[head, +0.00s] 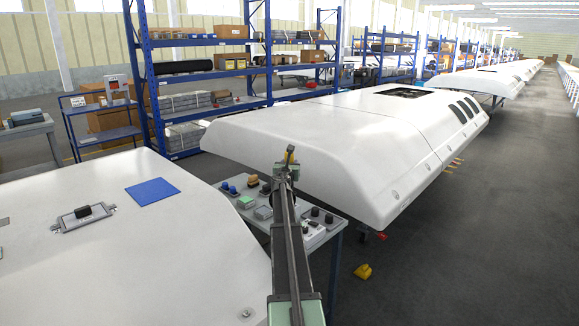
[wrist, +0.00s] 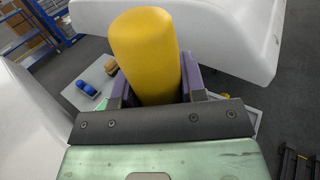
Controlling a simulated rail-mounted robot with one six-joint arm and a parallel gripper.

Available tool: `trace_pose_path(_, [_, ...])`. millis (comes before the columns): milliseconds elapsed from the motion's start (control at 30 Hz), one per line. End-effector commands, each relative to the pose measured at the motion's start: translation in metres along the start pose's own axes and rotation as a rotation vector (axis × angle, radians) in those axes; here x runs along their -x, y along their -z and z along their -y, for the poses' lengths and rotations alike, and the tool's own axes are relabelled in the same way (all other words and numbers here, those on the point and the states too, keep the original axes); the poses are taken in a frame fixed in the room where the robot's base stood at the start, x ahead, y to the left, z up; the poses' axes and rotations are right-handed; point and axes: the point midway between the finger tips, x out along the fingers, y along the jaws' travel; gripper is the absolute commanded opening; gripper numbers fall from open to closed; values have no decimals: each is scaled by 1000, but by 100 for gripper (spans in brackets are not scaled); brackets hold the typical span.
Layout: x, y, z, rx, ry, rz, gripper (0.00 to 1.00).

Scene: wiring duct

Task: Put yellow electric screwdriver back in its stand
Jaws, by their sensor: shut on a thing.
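The yellow electric screwdriver (wrist: 147,48) shows large in the wrist view as a thick yellow cylinder, its rounded end toward the camera. My gripper (wrist: 155,88) is shut on it, with a purple finger on each side. The screwdriver's lower end is hidden. I cannot tell which item on the table is its stand.
The table holds blue pieces (head: 229,188), a green-topped box (head: 263,213), an orange-tan piece (head: 253,180) and dark knobs (head: 315,212). A white shell (head: 330,150) stands close behind it. Another white shell (head: 190,240) with a blue sheet (head: 152,191) is at left.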

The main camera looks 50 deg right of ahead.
Motion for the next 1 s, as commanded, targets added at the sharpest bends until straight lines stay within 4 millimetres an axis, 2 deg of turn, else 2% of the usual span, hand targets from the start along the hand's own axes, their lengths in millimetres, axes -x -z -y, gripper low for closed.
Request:
trace_pose_path(33, [0,10,0,0,0,0,5])
trace_pose_path(100, [0,3,0,0,0,0,5])
trace_pose_path(700, [0,3,0,0,0,0,5])
trace_pose_path(1000, [0,15,0,0,0,0,5])
